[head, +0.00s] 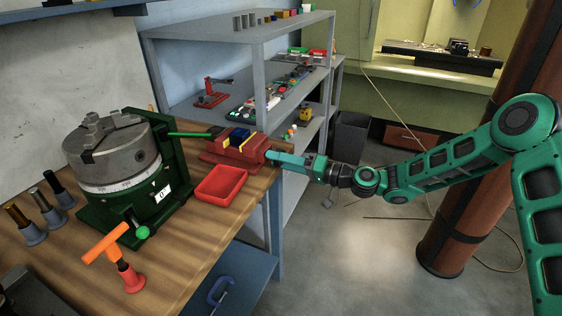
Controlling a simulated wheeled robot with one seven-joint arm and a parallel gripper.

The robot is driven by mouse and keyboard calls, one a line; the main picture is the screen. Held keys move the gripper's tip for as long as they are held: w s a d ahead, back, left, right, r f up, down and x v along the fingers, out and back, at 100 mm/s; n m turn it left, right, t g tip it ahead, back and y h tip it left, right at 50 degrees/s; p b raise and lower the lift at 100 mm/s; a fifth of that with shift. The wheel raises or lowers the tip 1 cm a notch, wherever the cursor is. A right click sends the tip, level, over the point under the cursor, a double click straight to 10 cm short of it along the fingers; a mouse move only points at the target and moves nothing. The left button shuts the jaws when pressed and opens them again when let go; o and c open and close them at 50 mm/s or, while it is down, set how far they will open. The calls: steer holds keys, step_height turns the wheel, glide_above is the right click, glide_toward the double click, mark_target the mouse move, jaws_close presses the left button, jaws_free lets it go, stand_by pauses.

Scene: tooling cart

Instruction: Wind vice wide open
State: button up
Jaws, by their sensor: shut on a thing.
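The red vice (226,151) sits at the right end of the wooden bench. Blue and yellow parts show at its jaws; the width of the jaw gap is too small to tell. My gripper (270,157) reaches in from the right, at the vice's screw end. It is shut on the vice handle there, which its fingers mostly hide.
A red tray (221,184) lies just in front of the vice. A rotary table with a grey chuck (112,152) stands left, its green lever pointing toward the vice. An orange-handled tool (116,256) stands near the front. A grey shelf (235,36) rises behind; open floor lies right.

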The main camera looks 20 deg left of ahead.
steer(key=shift+w+d+f+n+t, duration=0.1)
steer(key=shift+w+d+n+t, duration=0.15)
steer(key=shift+w+n, duration=0.3)
steer(key=shift+n, duration=0.85)
steer(key=n, duration=0.5)
steer(key=shift+w+f, duration=0.1)
steer(key=shift+f, duration=0.05)
steer(key=shift+n, duration=0.3)
steer(key=o, duration=1.1)
steer(key=shift+a+f, duration=0.1)
steer(key=shift+c, duration=0.2)
